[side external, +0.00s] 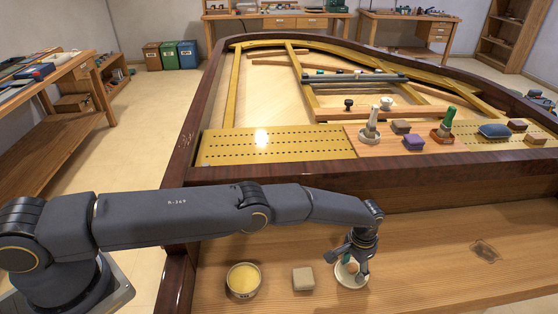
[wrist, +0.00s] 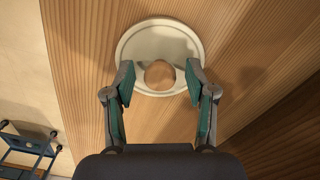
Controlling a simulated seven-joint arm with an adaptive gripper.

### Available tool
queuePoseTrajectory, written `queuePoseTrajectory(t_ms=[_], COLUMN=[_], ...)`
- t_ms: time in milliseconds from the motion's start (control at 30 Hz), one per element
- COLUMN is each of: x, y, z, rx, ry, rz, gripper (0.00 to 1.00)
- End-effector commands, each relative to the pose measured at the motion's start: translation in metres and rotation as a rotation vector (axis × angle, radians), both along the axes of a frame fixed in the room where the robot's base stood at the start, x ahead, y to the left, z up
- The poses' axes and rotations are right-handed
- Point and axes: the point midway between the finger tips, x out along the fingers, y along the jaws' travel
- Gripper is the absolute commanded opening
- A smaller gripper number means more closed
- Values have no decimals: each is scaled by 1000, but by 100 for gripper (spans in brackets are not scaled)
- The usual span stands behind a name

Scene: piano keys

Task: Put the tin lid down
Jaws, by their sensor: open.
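In the side external view the lid (side external: 343,280) shows under my gripper (side external: 350,270), partly hidden by the fingers. My gripper (wrist: 160,78) is open, with its two fingertips spread over the near part of the lid, one on each side of the tan patch. I cannot tell whether the fingertips touch it. A round open tin (side external: 243,280) with yellow contents stands to the left on the ledge.
A beige block (side external: 303,278) sits between the tin and the lid. A small clear or dark flat item (side external: 486,251) lies farther right on the ledge. The ledge between them is clear. Bottles and blocks stand on the board (side external: 375,146) behind the raised dark rail (side external: 300,170).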

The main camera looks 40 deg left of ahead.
Motion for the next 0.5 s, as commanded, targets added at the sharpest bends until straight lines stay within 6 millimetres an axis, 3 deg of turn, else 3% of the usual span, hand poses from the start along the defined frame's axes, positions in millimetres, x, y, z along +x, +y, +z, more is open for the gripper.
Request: queuePoseTrajectory(t_ms=[300, 500], x=[0, 1], y=[0, 0], z=[3, 35], rx=[0, -1], ry=[1, -2], rz=[0, 0], gripper=[56, 56])
